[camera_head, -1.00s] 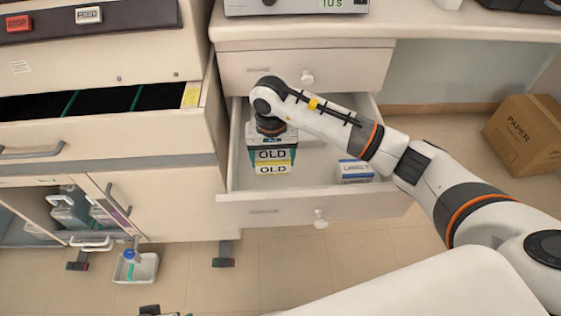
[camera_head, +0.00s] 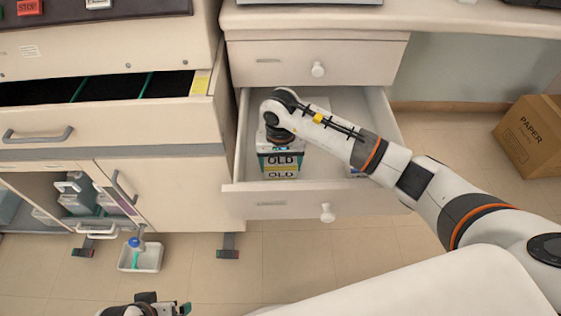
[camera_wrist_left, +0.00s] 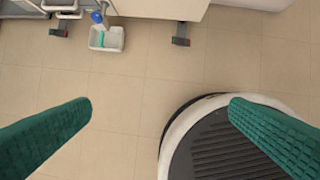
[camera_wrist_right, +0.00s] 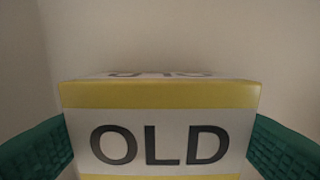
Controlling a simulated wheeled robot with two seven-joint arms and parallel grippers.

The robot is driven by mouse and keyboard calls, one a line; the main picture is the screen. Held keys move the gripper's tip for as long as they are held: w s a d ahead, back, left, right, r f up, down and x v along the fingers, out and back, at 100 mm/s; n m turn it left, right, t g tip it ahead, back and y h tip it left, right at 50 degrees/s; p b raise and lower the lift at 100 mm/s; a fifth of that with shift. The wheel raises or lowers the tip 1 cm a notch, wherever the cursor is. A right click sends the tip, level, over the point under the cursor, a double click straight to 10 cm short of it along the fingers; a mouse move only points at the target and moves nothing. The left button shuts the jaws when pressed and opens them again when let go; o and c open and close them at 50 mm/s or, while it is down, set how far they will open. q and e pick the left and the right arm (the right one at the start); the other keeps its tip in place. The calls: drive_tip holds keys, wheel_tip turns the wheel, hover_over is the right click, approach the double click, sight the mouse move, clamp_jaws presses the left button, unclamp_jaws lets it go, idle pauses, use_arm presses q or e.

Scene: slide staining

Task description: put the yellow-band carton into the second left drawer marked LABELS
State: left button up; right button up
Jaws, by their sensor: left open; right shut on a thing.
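The yellow-band carton (camera_head: 281,173), a white box with a yellow stripe and the word OLD, is in my right gripper (camera_head: 281,152). In the right wrist view the carton (camera_wrist_right: 160,140) sits between the green fingers. My right gripper is shut on it, inside the outline of the open drawer (camera_head: 285,201) under the right counter. I cannot tell whether the carton touches the drawer floor. A label on the drawer front is too small to read. My left gripper (camera_wrist_left: 161,103) is open and empty above the floor; it also shows at the bottom of the head view (camera_head: 150,308).
A white and blue box (camera_head: 356,172) lies in the drawer's right part, mostly hidden by my right arm. A closed drawer (camera_head: 280,62) is above. Left are an open drawer with dark compartments (camera_head: 110,88) and a floor tray (camera_head: 140,258). A PAPER box (camera_head: 535,135) stands right.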

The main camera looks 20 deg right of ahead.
sight(281, 160)
drive_tip(key=o, duration=1)
use_arm(q)
drive_tip(key=shift+r, duration=0.15)
use_arm(e)
drive_tip(key=shift+r, duration=0.1)
use_arm(q)
wheel_tip(281, 160, down, 6)
drive_tip(key=p, duration=0.1)
drive_tip(key=shift+w+f+p, duration=0.15)
drive_tip(key=shift+f+p, duration=0.1)
drive_tip(key=shift+p, duration=0.15)
use_arm(e)
wheel_tip(281, 160, up, 12)
use_arm(q)
drive_tip(key=shift+d, duration=0.1)
